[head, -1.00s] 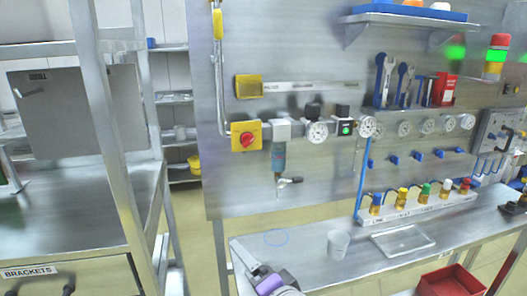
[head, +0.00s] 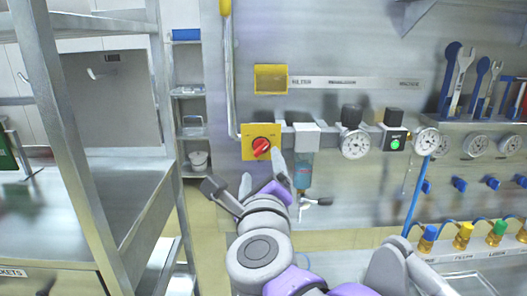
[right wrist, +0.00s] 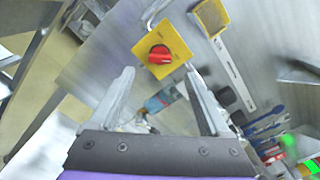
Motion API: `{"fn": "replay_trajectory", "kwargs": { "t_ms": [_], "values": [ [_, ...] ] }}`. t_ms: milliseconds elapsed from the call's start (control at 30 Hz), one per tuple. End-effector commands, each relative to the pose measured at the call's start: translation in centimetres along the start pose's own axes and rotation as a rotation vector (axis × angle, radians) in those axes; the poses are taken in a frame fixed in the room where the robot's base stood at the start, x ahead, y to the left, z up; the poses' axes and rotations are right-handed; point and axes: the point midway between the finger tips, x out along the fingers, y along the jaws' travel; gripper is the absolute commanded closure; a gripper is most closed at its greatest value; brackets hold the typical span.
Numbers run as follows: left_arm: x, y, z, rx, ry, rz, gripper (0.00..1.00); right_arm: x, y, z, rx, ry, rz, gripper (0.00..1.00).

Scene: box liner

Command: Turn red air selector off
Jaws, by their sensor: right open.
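The red air selector (head: 261,147) is a round knob with a raised grip on a yellow square plate (head: 248,131), mounted on the metal panel. Its grip looks slanted in the head view. My right gripper (head: 263,175) is open and empty just below the selector, fingers pointing up at the panel. In the right wrist view the selector (right wrist: 159,54) lies just beyond the two spread fingertips (right wrist: 158,80), near the middle between them. The fingers appear apart from the knob. My left gripper is not in view.
A clear blue filter bowl (head: 304,171) with a small valve below it hangs just right of the selector. Gauges (head: 355,143) and a green button (head: 395,144) follow along the line. A vertical pipe (head: 230,80) runs at the panel's left edge. A metal frame (head: 60,130) stands at left.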

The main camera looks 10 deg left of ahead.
Motion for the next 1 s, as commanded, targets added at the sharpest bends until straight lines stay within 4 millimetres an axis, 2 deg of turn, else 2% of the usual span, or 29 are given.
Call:
{"fn": "replay_trajectory", "kwargs": {
  "t_ms": [33,200,400,567,800,833,1000],
  "values": [
    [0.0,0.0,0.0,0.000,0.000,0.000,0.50,1.2,-0.1,0.0,-0.002,0.002,-0.002,0.19],
    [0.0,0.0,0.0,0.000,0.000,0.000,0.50,4.5,-0.1,0.0,-0.003,0.001,-0.002,0.19],
    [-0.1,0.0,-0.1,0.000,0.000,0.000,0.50,7.1,-0.1,0.0,-0.003,0.000,-0.001,0.19],
    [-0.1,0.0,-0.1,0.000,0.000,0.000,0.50,7.9,0.0,0.0,-0.004,-0.001,0.000,0.19],
    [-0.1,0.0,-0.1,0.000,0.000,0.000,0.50,8.0,0.0,0.0,-0.004,-0.001,0.000,0.19],
    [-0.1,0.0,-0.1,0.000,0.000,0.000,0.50,8.0,0.0,0.0,-0.004,-0.001,0.000,0.21],
    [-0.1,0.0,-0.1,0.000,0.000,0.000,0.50,8.0,0.0,0.0,-0.004,-0.001,0.000,0.52]
  ]
}}
